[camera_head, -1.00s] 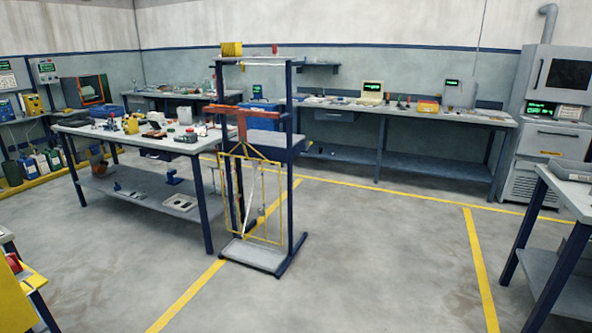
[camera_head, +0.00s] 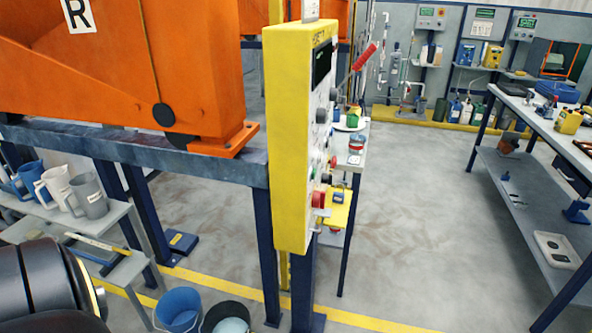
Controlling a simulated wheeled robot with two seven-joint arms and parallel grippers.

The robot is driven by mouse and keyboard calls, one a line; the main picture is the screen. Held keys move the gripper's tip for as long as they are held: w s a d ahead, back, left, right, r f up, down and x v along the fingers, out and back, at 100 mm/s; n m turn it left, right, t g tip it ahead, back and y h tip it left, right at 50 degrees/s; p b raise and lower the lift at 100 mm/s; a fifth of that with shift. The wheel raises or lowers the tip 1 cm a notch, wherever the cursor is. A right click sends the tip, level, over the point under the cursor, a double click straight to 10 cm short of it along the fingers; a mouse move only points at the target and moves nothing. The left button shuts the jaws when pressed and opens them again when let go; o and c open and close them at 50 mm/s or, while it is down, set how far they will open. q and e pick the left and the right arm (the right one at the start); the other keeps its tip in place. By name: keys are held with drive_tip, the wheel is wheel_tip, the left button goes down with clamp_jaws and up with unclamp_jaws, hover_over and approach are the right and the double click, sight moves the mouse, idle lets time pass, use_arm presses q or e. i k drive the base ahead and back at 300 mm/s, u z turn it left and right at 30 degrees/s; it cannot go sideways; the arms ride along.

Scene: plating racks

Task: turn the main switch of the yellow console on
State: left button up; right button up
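The yellow console (camera_head: 288,140) stands upright on a dark blue post near the middle of the view, seen almost edge-on. Its white control face points right. That face carries a dark display (camera_head: 322,62), several knobs, a lever with a red handle (camera_head: 364,56) and a red knob (camera_head: 318,199) low down. The angle is too steep to tell which control is the main switch or how it is set. A dark rounded part of my own body shows at the lower left. Neither gripper is in view.
A large orange machine (camera_head: 110,65) on a blue frame stands left of the console. Mugs (camera_head: 90,195) sit on a shelf at left, and buckets (camera_head: 178,308) stand on the floor below. A workbench (camera_head: 540,120) is at right. Open floor (camera_head: 420,200) lies between console and workbench.

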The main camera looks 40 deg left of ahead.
sight(318, 198)
drive_tip(key=u, duration=0.8)
drive_tip(key=i, duration=0.9)
drive_tip(key=u, duration=1.55)
drive_tip(key=k, duration=0.25)
drive_tip(key=z, duration=0.35)
